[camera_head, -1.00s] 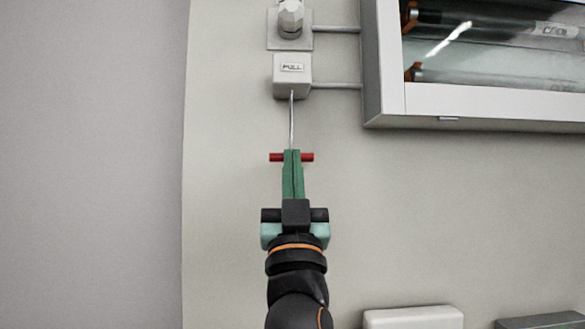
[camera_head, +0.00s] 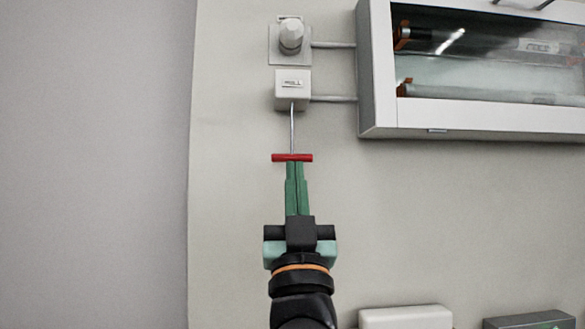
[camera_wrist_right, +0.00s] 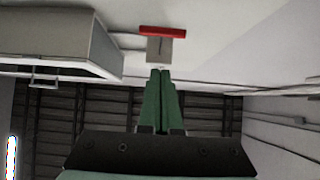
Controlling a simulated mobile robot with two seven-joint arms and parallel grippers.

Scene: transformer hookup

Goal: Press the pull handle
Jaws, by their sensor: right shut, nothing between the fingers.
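The pull handle is a red bar (camera_head: 292,158) on a thin rod that hangs from a small white box (camera_head: 292,88) labelled PULL on the wall. My right gripper (camera_head: 296,165) has green fingers, shut and empty, with its tips just below the middle of the red bar. In the head view the whole bar shows above the tips; I cannot tell whether they touch. In the right wrist view the red bar (camera_wrist_right: 162,32) lies beyond the fingertips (camera_wrist_right: 160,72), with a gap between them in the picture. My left gripper is not in view.
A glass-fronted cabinet (camera_head: 470,118) is fixed to the wall at the upper right. A plate with a rounded knob (camera_head: 291,36) sits above the white box. A white box (camera_head: 405,317) and a dark grey box (camera_head: 530,321) are at the lower right. The wall around the handle is clear.

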